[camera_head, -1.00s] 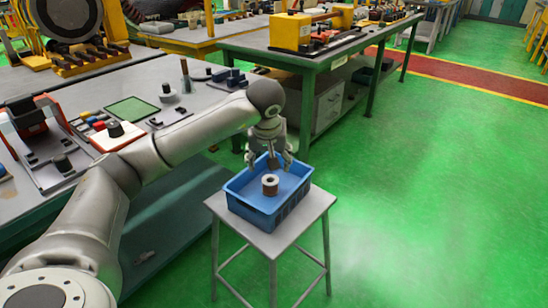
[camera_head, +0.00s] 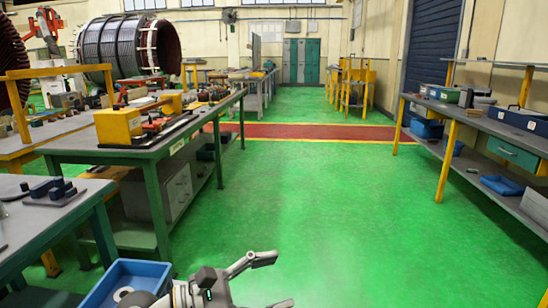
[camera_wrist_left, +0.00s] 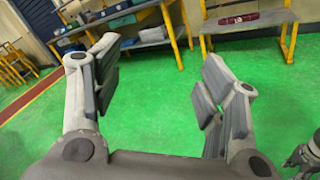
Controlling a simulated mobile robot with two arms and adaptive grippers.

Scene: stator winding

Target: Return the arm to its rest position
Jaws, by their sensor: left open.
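My left gripper (camera_head: 282,281) shows at the bottom middle of the head view, just right of the blue tray, with its fingers spread and pointing right. In the left wrist view the left gripper (camera_wrist_left: 160,65) is wide open, with only green floor and distant benches between its fingers. The blue tray (camera_head: 146,270) is cut off by the lower edge of the head view. A pale ring-shaped part (camera_head: 122,293) lies in it, partly out of frame. A grey piece of what looks like my right gripper (camera_wrist_left: 303,160) shows at the wrist view's right edge; its opening cannot be told.
A green-legged workbench (camera_head: 160,150) with a yellow device (camera_head: 118,126) stands at left. A shelf bench (camera_head: 480,125) with blue boxes stands along the right. The green floor (camera_head: 310,200) between them is clear.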

